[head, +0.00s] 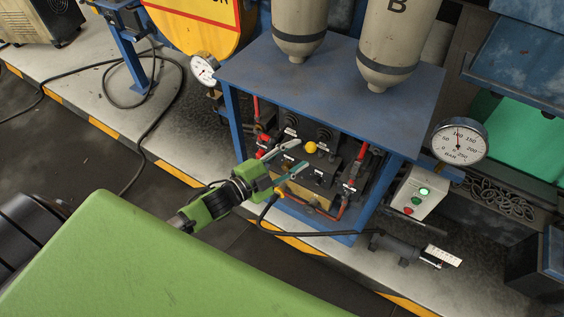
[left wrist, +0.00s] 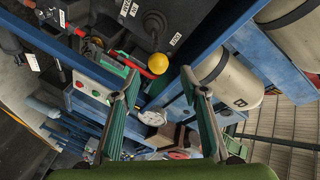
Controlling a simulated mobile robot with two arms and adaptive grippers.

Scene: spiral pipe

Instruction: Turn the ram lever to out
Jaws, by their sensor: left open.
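A lever with a round yellow knob (head: 310,147) stands out from the dark valve panel (head: 320,168) inside the blue frame; I take it to be the ram lever. In the left wrist view the yellow knob (left wrist: 157,63) shows ahead, between the directions of the two fingers. I see no clear contact with the knob. My right gripper is not in view.
The blue frame (head: 345,75) carries two beige tanks (head: 393,40). Red-handled levers (head: 362,155) flank the panel.

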